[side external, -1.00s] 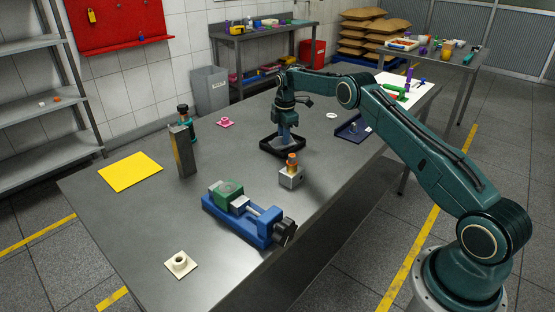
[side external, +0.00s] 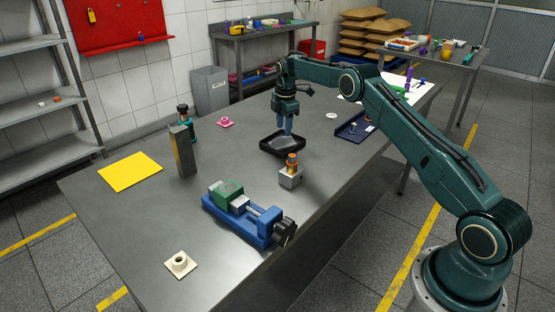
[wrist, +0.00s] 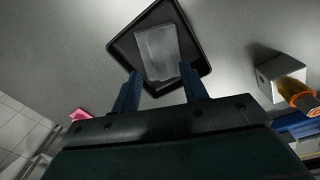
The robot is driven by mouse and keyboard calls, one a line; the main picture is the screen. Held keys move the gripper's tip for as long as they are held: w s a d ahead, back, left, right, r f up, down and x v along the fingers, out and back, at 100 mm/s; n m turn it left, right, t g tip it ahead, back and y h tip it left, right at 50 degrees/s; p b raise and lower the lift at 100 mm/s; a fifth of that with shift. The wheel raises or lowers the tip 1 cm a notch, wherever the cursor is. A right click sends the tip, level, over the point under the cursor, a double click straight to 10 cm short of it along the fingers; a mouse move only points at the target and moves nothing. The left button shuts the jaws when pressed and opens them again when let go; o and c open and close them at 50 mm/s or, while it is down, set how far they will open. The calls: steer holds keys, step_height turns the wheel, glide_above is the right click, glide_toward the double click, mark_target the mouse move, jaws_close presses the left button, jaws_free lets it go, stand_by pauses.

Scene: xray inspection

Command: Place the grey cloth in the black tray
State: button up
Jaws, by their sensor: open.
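The black tray (side external: 299,151) lies on the grey table. In the wrist view the tray (wrist: 119,45) sits ahead of my fingers. The grey cloth (wrist: 158,54) lies flat inside the tray in the wrist view. In the side view the cloth (side external: 281,144) shows as a pale patch on the tray floor. My gripper (side external: 286,132) is above the tray, pointing down. In the wrist view my gripper (wrist: 160,72) has its two blue fingers spread apart with nothing held between them.
A metal block with an orange-topped part (side external: 291,177) stands just in front of the tray. A blue tray (side external: 355,128) lies to the right. A blue vise (side external: 240,218), a tall metal block (side external: 182,152) and a yellow sheet (side external: 130,172) are farther left.

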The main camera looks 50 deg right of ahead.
mark_target(285, 138)
step_height(285, 138, up, 8)
steer(key=shift+s, duration=0.25)
steer(key=shift+a, duration=0.1)
stand_by(0.4)
